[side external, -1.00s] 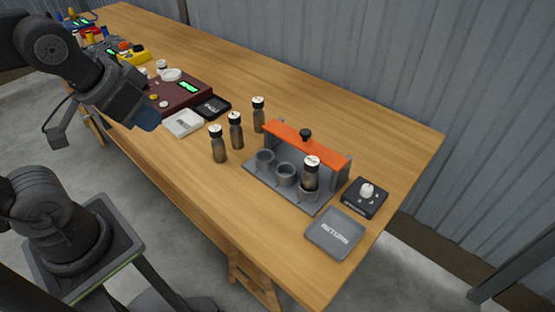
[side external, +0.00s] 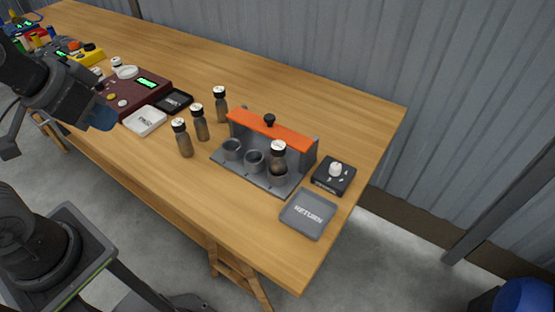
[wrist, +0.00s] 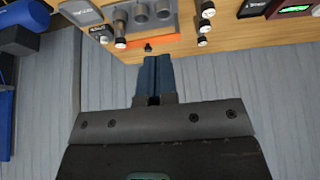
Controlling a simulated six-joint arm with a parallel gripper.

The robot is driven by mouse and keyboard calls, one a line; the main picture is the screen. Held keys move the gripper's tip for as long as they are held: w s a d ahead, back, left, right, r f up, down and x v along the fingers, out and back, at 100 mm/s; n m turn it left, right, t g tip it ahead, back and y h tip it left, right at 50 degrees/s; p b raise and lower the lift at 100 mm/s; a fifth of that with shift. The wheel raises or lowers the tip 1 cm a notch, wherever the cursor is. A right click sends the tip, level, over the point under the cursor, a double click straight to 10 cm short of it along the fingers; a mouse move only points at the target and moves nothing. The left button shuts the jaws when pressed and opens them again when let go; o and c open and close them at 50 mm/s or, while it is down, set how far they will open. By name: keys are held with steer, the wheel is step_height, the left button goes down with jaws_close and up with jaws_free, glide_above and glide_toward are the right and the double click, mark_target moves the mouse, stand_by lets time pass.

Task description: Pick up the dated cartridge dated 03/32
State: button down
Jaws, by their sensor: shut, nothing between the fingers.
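Three dark cartridges with black-and-white caps stand loose on the wooden table, left of the rack: a front one (side external: 184,140), a middle one (side external: 200,124) and a back one (side external: 220,105). Another cartridge (side external: 278,160) stands in the right cup of the grey rack (side external: 225,160); the other two cups look empty. The dates on the caps are too small to read, so I cannot tell which is 03/32. My gripper (side external: 103,118) is at the left, apart from all the cartridges. In the wrist view its blue fingers (wrist: 158,75) are shut and empty.
An orange bar (side external: 270,133) with a black knob spans the rack's back. A grey RETURN tray (side external: 308,214) and a dial box (side external: 334,176) stand to its right. White (side external: 145,121) and black (side external: 176,101) trays and a maroon device (side external: 128,93) lie left of the cartridges.

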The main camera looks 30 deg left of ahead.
steer(key=c, duration=1)
jaws_free()
steer(key=n+g, duration=0.6)
steer(key=n, duration=1)
glide_above(279, 156)
steer(key=w, duration=0.1)
step_height(279, 156, down, 9)
steer(key=f, duration=0.8)
steer(key=shift+w+a+f, duration=0.1)
steer(key=shift+w+a, duration=0.1)
steer(key=shift+a, duration=0.15)
steer(key=shift+a+f, duration=0.15)
steer(key=shift+f, duration=2.5)
